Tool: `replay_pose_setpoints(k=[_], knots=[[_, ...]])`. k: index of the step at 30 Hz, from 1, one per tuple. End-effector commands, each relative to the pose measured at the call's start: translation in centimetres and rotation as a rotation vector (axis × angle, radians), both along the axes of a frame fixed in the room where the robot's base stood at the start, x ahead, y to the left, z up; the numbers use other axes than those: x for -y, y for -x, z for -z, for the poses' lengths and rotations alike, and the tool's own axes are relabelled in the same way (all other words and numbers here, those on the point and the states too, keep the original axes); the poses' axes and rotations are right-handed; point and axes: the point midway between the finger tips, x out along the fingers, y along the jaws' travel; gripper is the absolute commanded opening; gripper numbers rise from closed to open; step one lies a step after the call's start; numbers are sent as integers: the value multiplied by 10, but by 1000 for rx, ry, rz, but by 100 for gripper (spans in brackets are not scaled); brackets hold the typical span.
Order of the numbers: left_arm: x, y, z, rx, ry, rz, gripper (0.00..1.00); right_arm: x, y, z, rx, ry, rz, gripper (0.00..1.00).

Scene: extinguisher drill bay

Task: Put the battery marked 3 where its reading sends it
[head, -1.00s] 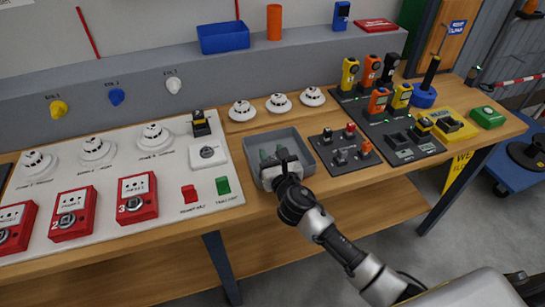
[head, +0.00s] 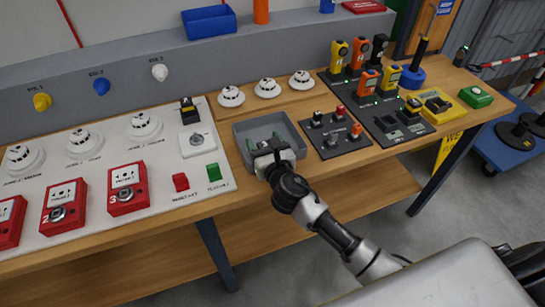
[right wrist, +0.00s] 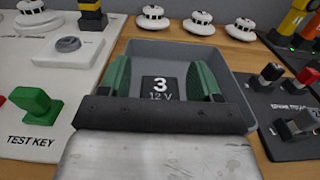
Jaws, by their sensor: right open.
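The battery marked 3 (right wrist: 160,88), a dark block with "3" and "12 V" in white, is in the grey tray (right wrist: 235,75). In the right wrist view it shows between the green pads of my right gripper (right wrist: 162,82). The pads are apart, with gaps to the battery on both sides. The gripper's dark crossbar hides the battery's lower part. In the head view my right gripper (head: 265,144) reaches into the grey tray (head: 241,133) over its front edge and mostly hides the battery. No reading is legible. My left gripper is not in view.
Left of the tray is a white panel (head: 90,205) with red call points, detectors and a green test key (head: 214,172). Right of it are a dark plate with small coloured-top parts (head: 333,147), a dark rack of yellow and orange handhelds (head: 365,112) and a yellow base (head: 432,118).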

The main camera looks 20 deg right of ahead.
Motion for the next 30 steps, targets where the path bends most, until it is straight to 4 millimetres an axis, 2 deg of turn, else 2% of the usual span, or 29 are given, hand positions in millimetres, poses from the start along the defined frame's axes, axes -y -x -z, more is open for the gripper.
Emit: replay_pose_setpoints(k=[9, 15, 20, 30], knots=[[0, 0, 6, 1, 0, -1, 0, 2, 69, 3, -3, 0, -2, 64], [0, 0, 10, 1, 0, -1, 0, 3, 99, 2, -3, 0, -1, 64], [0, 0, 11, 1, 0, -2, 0, 4, 108, 1, -1, 1, 0, 64], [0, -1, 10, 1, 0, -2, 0, 4, 109, 0, -1, 0, 0, 64]])
